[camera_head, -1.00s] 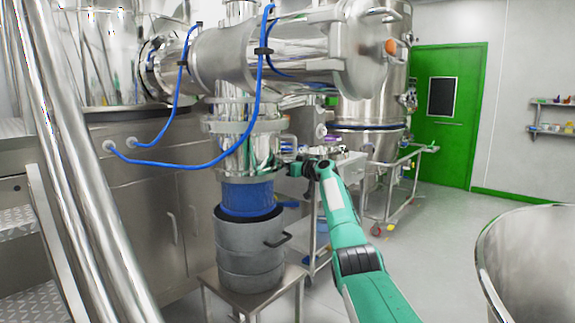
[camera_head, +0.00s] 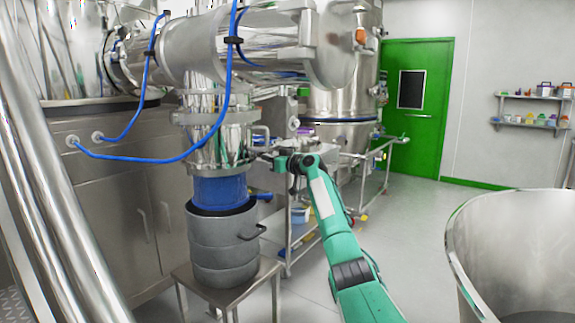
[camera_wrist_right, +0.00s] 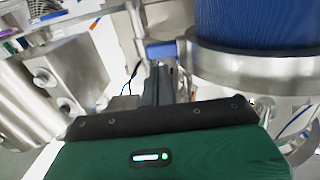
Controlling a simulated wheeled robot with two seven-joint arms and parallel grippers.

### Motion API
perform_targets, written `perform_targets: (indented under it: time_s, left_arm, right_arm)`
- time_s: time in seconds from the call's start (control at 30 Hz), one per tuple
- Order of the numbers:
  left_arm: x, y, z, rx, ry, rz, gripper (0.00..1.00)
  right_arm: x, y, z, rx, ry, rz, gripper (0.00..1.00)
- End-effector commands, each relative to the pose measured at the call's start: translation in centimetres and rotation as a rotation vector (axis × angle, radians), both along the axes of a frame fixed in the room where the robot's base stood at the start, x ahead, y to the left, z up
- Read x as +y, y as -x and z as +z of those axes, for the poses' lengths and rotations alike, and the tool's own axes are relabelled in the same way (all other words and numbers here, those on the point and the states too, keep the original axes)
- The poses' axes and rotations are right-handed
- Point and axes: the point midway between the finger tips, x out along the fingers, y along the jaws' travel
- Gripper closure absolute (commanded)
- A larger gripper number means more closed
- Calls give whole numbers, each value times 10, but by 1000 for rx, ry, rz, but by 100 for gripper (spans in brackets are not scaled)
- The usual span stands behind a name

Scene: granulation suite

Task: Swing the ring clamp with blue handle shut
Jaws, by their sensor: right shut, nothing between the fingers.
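The blue handle (camera_head: 264,196) sticks out to the right beside the blue sleeve (camera_head: 220,190), below the steel column. In the right wrist view the blue handle (camera_wrist_right: 162,50) lies beside a steel ring (camera_wrist_right: 260,63) around the blue sleeve (camera_wrist_right: 257,22). How far the ring clamp is swung open cannot be told. My right gripper (camera_head: 262,157) is shut and empty, just right of the column's lower flange (camera_head: 222,165) and above the handle. In the right wrist view its dark fingers (camera_wrist_right: 161,80) are near the handle; contact cannot be told. My left gripper is out of view.
A grey drum (camera_head: 222,250) stands on a steel stand (camera_head: 190,277) under the sleeve. Blue hoses (camera_head: 190,155) hang across the front. A steel trolley (camera_head: 300,236) is behind my right arm. A large steel bowl (camera_head: 520,250) fills the right foreground; floor lies between.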

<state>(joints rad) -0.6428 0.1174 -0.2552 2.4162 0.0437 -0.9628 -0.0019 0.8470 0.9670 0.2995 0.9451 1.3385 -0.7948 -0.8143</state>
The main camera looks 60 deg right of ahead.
Motion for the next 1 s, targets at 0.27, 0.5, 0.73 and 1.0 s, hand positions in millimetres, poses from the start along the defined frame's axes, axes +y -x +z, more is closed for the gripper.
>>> perform_targets:
  time_s: [0.27,0.5,0.73,1.0]
  left_arm:
    - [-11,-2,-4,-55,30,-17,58]
    - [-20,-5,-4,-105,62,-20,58]
    - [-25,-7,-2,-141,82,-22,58]
    - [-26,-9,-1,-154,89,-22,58]
  right_arm:
    - [4,32,-2,3,3,-1,100]
    - [7,58,-2,3,2,-1,100]
    - [10,77,-2,3,1,-1,100]
    - [10,83,0,2,0,-2,100]
